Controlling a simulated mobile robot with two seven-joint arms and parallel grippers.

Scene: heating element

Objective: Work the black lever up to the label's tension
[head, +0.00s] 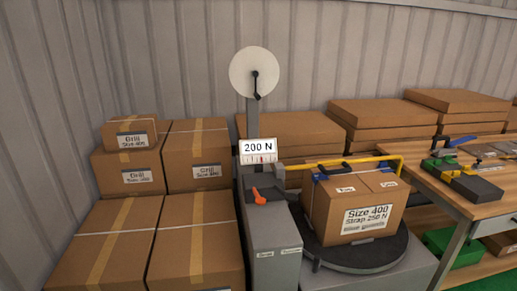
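A grey strapping machine (270,232) stands in the middle of the head view. Its white display (258,147) reads "200 N" above a marked scale. A black lever-like part (257,86) sits on the white disc (254,72) at the top of the post. Another black part lies just below the display, beside an orange lever (258,197); I cannot tell which black part is the task's lever. A carton (320,213) on the black round turntable (355,258) bears a label (367,219) reading "Size 400 Strap 250 N". Neither of my grippers is in view.
A yellow bar (345,160) reaches over the carton, with blue parts at its back. Stacked cartons (195,245) fill the left side, and more (380,115) line the back wall. A wooden bench (470,200) with tools and a green bin (455,248) are at right.

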